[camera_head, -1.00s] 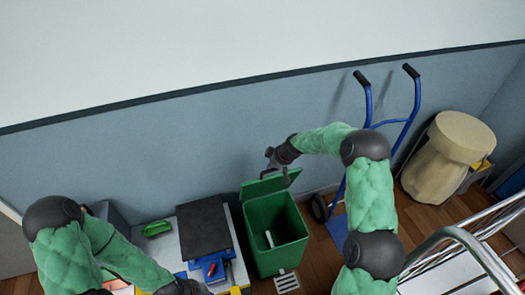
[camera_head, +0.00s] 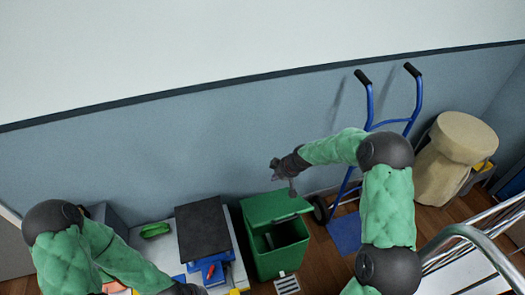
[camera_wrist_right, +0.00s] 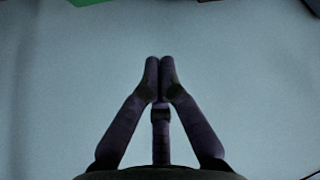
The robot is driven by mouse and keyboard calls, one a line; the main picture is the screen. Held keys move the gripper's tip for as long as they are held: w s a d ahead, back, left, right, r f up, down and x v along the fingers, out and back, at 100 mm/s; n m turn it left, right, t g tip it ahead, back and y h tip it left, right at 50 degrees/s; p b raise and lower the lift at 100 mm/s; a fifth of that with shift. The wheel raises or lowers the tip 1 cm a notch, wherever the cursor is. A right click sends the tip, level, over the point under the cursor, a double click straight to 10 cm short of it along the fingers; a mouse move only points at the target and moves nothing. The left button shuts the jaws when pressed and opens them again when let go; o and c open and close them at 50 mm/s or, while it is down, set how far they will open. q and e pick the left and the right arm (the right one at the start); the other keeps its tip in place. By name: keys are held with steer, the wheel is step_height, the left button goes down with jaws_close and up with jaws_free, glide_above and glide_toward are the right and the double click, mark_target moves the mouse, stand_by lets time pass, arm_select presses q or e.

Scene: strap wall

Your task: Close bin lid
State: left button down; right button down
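The green bin (camera_head: 277,262) stands on the floor against the wall. Its green lid (camera_head: 270,207) is tilted over the rear part of the opening, partly closed, and a dark gap shows at the front. My right gripper (camera_head: 283,172) is above and behind the lid, near the wall. In the right wrist view its fingertips (camera_wrist_right: 161,62) meet with nothing between them, and a green edge (camera_wrist_right: 90,2) shows at the top. My left arm reaches in at the lower left, and its gripper is cut off at the bottom of the head view.
A table with a dark slab (camera_head: 204,229) and a green object (camera_head: 155,230) is left of the bin. A blue hand truck (camera_head: 370,130) and a beige sack-like container (camera_head: 455,155) stand to the right. Metal rails (camera_head: 470,238) are at the lower right.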

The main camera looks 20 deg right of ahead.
step_height(320, 180, up, 8)
steer(key=p, duration=0.4)
stand_by(0.4)
stand_by(1.2)
